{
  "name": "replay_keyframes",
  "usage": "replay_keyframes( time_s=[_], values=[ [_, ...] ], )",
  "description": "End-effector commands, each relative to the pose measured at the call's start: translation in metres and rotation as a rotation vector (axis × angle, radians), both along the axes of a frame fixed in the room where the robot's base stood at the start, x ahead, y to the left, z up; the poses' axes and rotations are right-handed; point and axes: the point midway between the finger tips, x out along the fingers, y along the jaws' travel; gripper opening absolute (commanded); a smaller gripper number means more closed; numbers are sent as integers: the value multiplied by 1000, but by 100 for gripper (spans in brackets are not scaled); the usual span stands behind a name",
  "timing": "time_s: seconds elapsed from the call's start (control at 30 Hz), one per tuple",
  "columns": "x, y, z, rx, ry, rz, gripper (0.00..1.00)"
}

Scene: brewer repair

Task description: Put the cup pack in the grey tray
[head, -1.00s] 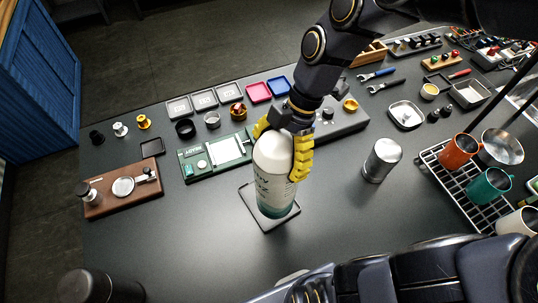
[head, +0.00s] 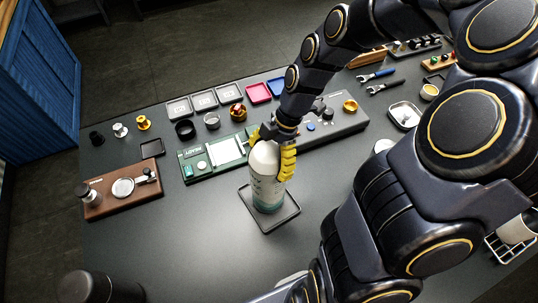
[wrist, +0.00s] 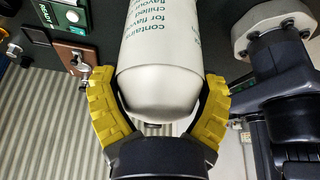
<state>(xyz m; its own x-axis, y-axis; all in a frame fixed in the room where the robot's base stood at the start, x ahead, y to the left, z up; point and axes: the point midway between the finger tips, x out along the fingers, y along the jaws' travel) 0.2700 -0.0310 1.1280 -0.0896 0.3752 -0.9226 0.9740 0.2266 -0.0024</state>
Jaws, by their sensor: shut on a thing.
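The cup pack (head: 266,185) is a white cylinder with a green lower band. It stands about upright within the outline of the square grey tray (head: 285,222). Its base looks to be at the tray floor, but I cannot tell whether it touches. My gripper (head: 272,154) has its yellow fingers shut around the upper part of the pack. In the wrist view the pack (wrist: 160,50) fills the space between the two yellow fingers of my gripper (wrist: 157,90), with green print on its side.
A green device (head: 205,160) with a screen lies just behind the tray. A brown board (head: 125,190) is at the left. A grey unit (head: 335,125) is behind my gripper. My arm hides much of the right side.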

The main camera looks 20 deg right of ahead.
Motion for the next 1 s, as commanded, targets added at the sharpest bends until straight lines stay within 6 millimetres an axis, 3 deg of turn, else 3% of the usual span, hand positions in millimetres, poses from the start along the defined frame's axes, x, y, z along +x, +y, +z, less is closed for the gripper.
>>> replay_keyframes(
  time_s=[0.17, 0.2, 0.23, 0.63, 1.0],
  values=[
    [0, 0, -3, 0, -1, -1, 44],
    [0, 0, -3, -1, -2, -2, 94],
    [0, 0, -2, -1, -2, -2, 100],
    [2, -2, 6, -1, -3, -1, 100],
    [9, -30, 74, -3, -7, -3, 100]
  ],
)
